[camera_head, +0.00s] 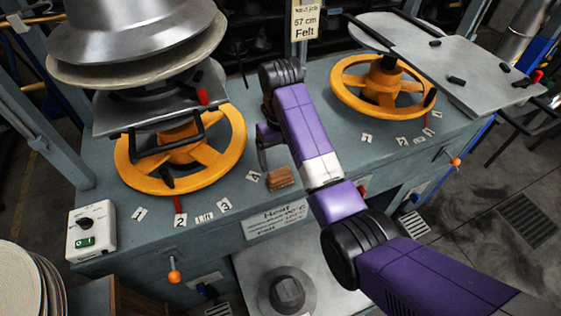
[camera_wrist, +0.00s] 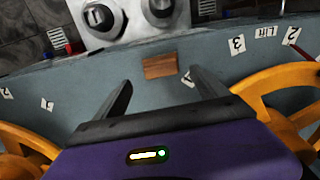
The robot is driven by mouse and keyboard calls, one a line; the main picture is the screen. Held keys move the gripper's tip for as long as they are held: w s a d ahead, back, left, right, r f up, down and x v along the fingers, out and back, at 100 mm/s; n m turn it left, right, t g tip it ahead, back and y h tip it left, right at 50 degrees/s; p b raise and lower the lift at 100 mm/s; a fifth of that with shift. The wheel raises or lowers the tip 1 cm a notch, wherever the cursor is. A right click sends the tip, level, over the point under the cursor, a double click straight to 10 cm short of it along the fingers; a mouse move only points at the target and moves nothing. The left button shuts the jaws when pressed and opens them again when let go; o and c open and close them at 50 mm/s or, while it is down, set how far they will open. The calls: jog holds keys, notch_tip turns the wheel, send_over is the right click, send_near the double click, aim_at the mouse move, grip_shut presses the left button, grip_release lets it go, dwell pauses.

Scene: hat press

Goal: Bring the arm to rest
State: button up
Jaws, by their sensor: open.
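My purple arm reaches over the grey-green press bench (camera_head: 310,205) in the head view. My gripper (camera_head: 263,160) is at its far end, partly hidden by the arm, above the bench between two yellow handwheels. In the wrist view my gripper (camera_wrist: 160,92) shows two dark fingers spread apart with nothing between them. A small wooden brush or block (camera_head: 280,178) lies on the bench near the gripper. It also shows beyond the fingertips in the wrist view (camera_wrist: 160,65), apart from them.
The left yellow handwheel (camera_head: 225,165) stands under a metal press plate (camera_head: 160,100). The right yellow handwheel (camera_head: 350,95) stands under a flat plate (camera_head: 450,65). A control box (camera_head: 92,230) is at the left corner. Orange-knobbed levers (camera_head: 174,277) stick out in front.

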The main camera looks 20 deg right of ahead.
dwell(0.4)
jog(key=w+r+t, duration=0.4)
jog(key=w+t, duration=0.3)
jog(key=w, duration=0.3)
jog(key=s+r+t, duration=0.1)
jog(key=s+t, duration=0.2)
jog(key=s, duration=1.1)
jog(key=s+r+t, duration=0.2)
jog(key=s+t, duration=0.2)
jog(key=s, duration=1.1)
jog(key=s+r+t+b, duration=0.1)
jog(key=s+t, duration=0.2)
jog(key=s, duration=1.2)
jog(key=shift+s+r+t, duration=0.15)
jog(key=shift+r+t, duration=0.15)
jog(key=shift+r, duration=0.05)
jog(key=s+g, duration=0.1)
jog(key=s, duration=0.2)
jog(key=s+f+g, duration=0.1)
jog(key=s, duration=0.2)
jog(key=s+f, duration=0.1)
jog(key=s, duration=0.2)
jog(key=shift+f+g, duration=0.15)
jog(key=shift+g, duration=0.25)
jog(key=shift+c, duration=0.2)
